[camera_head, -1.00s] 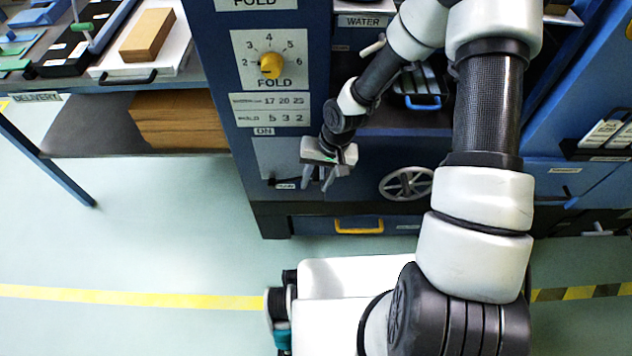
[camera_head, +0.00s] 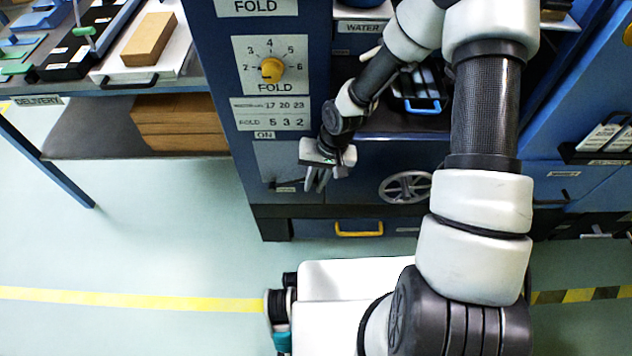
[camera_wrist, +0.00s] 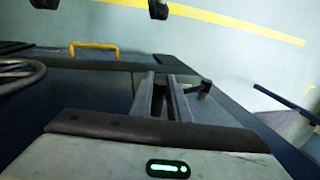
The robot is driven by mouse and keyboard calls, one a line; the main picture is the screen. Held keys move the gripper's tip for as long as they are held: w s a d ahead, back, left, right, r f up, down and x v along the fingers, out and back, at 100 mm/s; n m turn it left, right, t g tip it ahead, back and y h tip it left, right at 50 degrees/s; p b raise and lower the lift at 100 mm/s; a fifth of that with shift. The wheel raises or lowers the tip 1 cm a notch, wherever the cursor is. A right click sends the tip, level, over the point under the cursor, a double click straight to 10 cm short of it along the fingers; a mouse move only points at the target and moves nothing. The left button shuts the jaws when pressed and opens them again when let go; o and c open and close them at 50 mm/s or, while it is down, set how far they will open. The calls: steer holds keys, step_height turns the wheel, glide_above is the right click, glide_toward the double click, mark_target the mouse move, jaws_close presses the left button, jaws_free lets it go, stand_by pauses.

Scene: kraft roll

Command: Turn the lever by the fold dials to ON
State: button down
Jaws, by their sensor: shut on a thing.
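The dark lever (camera_head: 286,183) is on a grey plate (camera_head: 275,160) on the blue machine's front, below the yellow fold dial (camera_head: 271,69). An ON label (camera_head: 264,135) is at the plate's top. The lever lies roughly level, and a small label at its lower edge is too small to read. My gripper (camera_head: 317,183) is at the lever's right end with its fingers shut on it. In the wrist view, the fingers (camera_wrist: 165,98) are close together, with the dark lever (camera_wrist: 198,90) running out to the right. The gripped part is mostly hidden.
A grey handwheel (camera_head: 405,187) is right of my gripper. A drawer with a yellow handle (camera_head: 358,228) is below. A delivery table with a brown block (camera_head: 148,38) stands at the left. The floor in front is clear.

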steer(key=a+r+h+p, duration=0.1)
steer(key=a+r, duration=0.4)
steer(key=shift+a+r+h, duration=0.3)
steer(key=shift+a+r, duration=0.05)
steer(key=shift+r, duration=0.05)
stand_by(0.3)
stand_by(0.5)
steer(key=c, duration=1.7)
jaws_free()
steer(key=shift+d, duration=0.1)
steer(key=r+p, duration=0.1)
steer(key=r, duration=0.4)
steer(key=d+r+p, duration=0.1)
steer(key=r+p, duration=0.1)
steer(key=r, duration=0.4)
steer(key=r+p, duration=0.1)
steer(key=r, duration=0.5)
steer(key=shift+d+r+p, duration=0.2)
steer(key=shift+d+p, duration=0.2)
